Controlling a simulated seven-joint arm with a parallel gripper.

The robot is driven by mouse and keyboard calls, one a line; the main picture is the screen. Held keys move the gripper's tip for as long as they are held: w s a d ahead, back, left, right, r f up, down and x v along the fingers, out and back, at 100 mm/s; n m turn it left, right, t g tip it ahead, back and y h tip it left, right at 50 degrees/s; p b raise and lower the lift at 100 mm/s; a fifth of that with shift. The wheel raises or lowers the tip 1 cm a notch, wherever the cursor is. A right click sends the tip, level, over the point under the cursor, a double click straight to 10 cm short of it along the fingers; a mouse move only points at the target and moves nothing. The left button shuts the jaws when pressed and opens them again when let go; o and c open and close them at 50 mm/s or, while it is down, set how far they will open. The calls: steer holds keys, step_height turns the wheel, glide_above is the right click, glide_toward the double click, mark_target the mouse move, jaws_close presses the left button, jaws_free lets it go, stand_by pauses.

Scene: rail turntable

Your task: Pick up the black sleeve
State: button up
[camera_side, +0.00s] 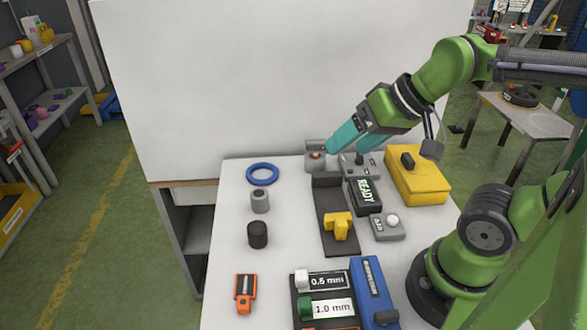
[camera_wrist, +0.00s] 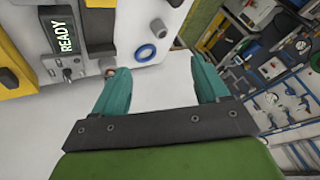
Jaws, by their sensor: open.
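The black sleeve (camera_side: 257,235) is a short dark cylinder standing upright on the white table in the side view, left of the rail. In the wrist view a black piece at the top edge (camera_wrist: 175,3) looks like the same sleeve, partly cut off. My gripper (camera_side: 348,147) has teal fingers, spread apart with nothing seen between them. It is over the back of the table, near a grey block, well behind and to the right of the sleeve. The wrist view shows both fingers of my gripper (camera_wrist: 157,66) apart.
A grey sleeve (camera_side: 260,201) and a blue ring (camera_side: 262,174) stand behind the black sleeve. A dark rail (camera_side: 335,215) with a yellow piece (camera_side: 338,226) lies to its right. An orange tool (camera_side: 245,292) lies in front. A white panel (camera_side: 250,80) rises behind the table.

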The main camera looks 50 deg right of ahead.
mark_target(263, 225)
steer(key=shift+d, duration=0.1)
